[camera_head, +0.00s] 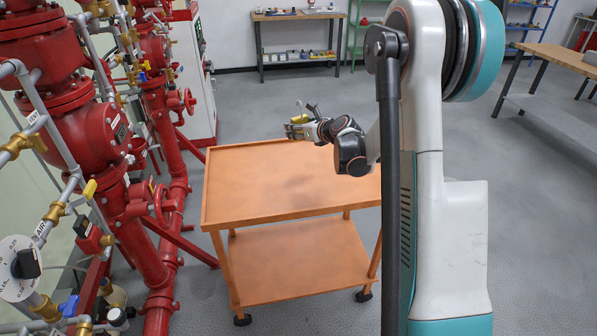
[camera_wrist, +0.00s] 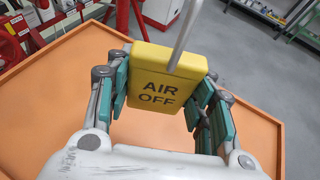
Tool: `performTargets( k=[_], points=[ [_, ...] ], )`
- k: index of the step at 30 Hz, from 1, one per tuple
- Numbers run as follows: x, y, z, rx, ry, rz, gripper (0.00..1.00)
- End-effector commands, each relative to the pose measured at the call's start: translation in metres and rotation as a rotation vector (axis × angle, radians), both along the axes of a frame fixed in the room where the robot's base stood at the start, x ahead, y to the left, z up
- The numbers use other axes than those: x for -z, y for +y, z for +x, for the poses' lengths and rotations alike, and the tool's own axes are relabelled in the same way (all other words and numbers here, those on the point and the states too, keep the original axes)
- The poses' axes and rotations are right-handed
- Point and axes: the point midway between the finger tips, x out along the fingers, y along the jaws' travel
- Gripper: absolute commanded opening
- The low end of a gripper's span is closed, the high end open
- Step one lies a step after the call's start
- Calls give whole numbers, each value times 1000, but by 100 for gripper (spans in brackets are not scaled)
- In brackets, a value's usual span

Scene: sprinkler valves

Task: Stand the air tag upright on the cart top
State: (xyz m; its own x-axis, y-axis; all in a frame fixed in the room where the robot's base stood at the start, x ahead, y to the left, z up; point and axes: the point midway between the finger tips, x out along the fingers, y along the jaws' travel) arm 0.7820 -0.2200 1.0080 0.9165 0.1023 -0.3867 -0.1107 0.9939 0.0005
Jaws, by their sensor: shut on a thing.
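The air tag is a yellow block marked "AIR OFF" with a grey metal rod rising from it; it fills the middle of the wrist view (camera_wrist: 160,75). My gripper (camera_wrist: 162,88) is shut on the tag, with teal finger pads at its left and right sides. In the head view my gripper (camera_head: 297,130) is over the far edge of the orange cart top (camera_head: 255,207), and the tag (camera_head: 299,119) shows as a small yellow patch there. The cart top also lies below the tag in the wrist view (camera_wrist: 50,110). I cannot tell whether the tag touches the cart top.
The cart top is bare, with a low raised rim and a lower shelf (camera_head: 300,265). Red sprinkler pipes and valves (camera_head: 95,130) stand close at the left. A workbench (camera_head: 298,17) stands at the back, and another table (camera_head: 560,57) at the right. Grey floor is free behind the cart.

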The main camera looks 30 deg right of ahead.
Motion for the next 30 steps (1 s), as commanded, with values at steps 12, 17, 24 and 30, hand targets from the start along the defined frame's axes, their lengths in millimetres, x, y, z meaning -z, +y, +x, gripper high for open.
performTargets(
  k=[12, 17, 24, 30],
  points=[
    [102, 0, 0, -2, 0, 0, 25],
    [118, 1, 0, -2, 0, 0, 25],
    [136, 1, 0, -2, 0, 0, 25],
    [162, 1, 0, -2, 0, 0, 25]
  ],
)
